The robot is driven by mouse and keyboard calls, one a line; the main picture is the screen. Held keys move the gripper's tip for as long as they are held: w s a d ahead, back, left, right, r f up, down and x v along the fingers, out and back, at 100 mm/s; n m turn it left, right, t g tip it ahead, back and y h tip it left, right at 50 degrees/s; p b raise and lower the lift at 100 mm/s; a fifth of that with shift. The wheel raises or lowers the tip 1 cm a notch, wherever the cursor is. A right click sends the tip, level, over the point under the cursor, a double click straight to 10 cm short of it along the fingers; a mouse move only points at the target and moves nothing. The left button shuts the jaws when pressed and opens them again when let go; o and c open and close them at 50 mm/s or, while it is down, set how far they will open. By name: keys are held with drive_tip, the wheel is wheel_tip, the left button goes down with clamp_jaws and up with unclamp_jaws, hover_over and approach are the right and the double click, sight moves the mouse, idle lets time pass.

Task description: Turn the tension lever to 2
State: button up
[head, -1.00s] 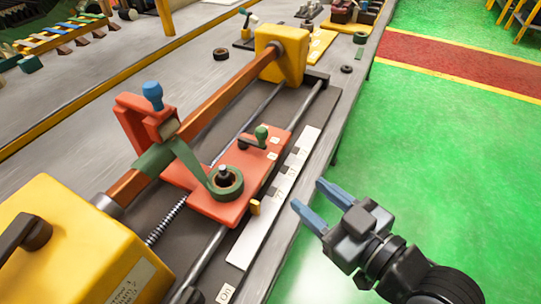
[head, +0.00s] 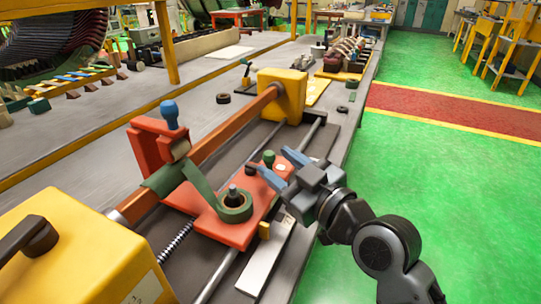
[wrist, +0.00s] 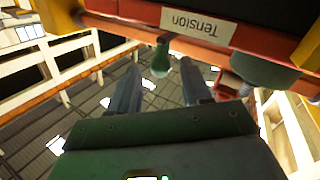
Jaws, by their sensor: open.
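The tension lever is a short black arm with a green knob (head: 268,157) on the orange carriage (head: 222,228). My gripper (head: 273,163) is open, with its blue-grey fingers reaching over the carriage at the lever. In the wrist view the green knob (wrist: 162,58) shows between and just beyond the two fingertips (wrist: 160,70); I see no clear contact. A label reading "Tension" (wrist: 198,24) appears upside down on the carriage edge. The numbers by the lever are not readable; my gripper hides part of the carriage there.
A roll of green tape (head: 234,205) sits on the carriage, its strip running to the wrapped copper bar (head: 215,140). A red bracket with a blue knob (head: 169,115) stands behind. Yellow housings (head: 283,98) hold the bar's ends. Open green floor lies right of the bench.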

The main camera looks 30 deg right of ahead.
sight(269, 158)
drive_tip(key=shift+w+a, duration=0.15)
drive_tip(key=shift+w, duration=0.75)
drive_tip(key=shift+w+a, duration=0.1)
drive_tip(key=shift+w, duration=0.8)
clamp_jaws()
